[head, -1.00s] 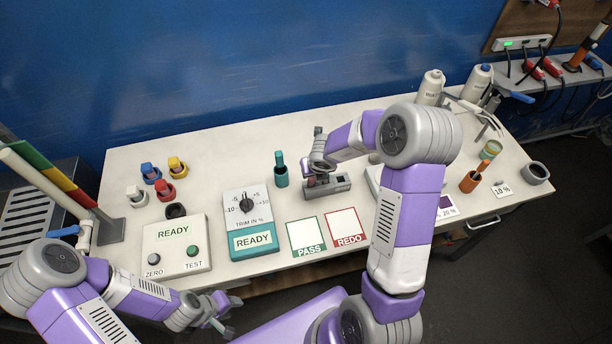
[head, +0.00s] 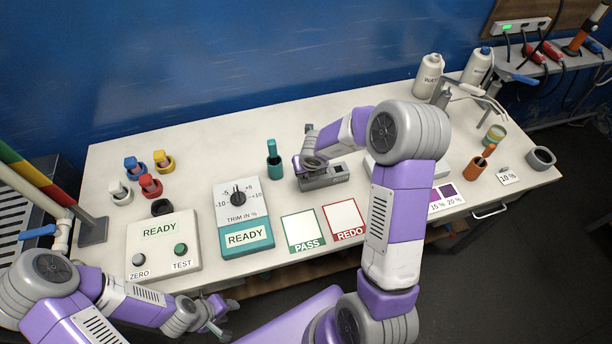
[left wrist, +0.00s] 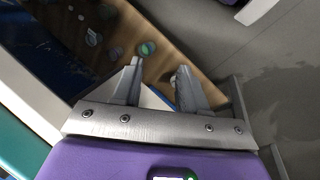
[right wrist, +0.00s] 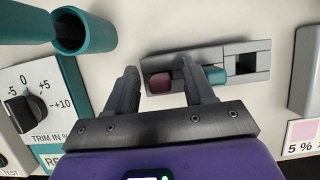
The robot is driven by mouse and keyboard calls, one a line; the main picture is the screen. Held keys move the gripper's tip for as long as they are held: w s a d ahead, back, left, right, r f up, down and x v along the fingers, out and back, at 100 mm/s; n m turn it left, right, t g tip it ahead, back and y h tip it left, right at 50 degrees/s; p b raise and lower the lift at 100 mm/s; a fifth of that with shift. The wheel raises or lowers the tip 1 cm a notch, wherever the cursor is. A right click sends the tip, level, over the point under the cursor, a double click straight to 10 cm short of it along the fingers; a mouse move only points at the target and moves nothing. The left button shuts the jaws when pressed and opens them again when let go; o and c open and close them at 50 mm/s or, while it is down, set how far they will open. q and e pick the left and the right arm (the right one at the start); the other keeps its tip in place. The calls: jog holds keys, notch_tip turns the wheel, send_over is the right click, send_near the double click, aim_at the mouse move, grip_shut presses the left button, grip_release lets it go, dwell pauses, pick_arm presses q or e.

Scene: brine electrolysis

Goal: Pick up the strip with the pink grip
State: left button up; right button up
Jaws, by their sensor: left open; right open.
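The pink grip (right wrist: 160,82) of the strip shows in the right wrist view, lying in a slot of a grey block (right wrist: 262,57). The strip below the grip is not clearly visible. My right gripper (right wrist: 159,76) is open, with one fingertip on each side of the pink grip. In the head view my right gripper (head: 312,163) is over the left end of the grey block (head: 338,178), and the grip is hidden there. My left gripper (head: 218,318) is open and empty, low at the table's front edge; its fingers also show in the left wrist view (left wrist: 158,85).
PASS (head: 303,231) and REDO (head: 344,219) cards lie in front. Several coloured pots stand at the left, and bottles (head: 428,75) at the back right.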

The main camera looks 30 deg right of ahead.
jog(key=shift+r, duration=0.1)
jog(key=shift+s, duration=0.1)
grip_shut()
